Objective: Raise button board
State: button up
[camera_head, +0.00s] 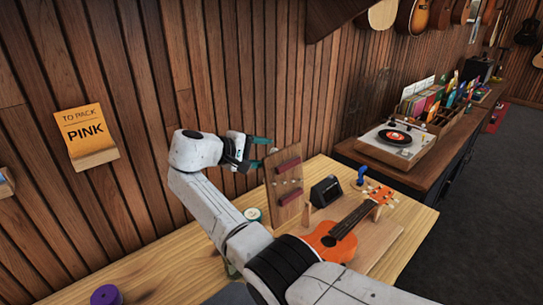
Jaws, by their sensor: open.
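The button board (284,196) is a brown wooden panel with two dark red bars (288,165) and small pale dots between them. It stands nearly upright at the back of the table, left of the ukulele. My gripper (257,153) has green-tipped fingers, is open and points right towards the board's upper left edge. No thing shows between the fingers. I cannot tell whether a fingertip touches the board. My arm hides part of the table in front of the board.
An orange ukulele (341,236) lies on a wooden base right of the board, beside a small black device (325,191). A round green-rimmed item (253,214) and a purple roll (106,295) are on the table (165,272). The slatted wall (130,120) is close behind.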

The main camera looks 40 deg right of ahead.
jog(key=b+v, duration=0.1)
jog(key=v, duration=0.4)
jog(key=shift+a+r, duration=0.15)
jog(key=shift+a, duration=0.2)
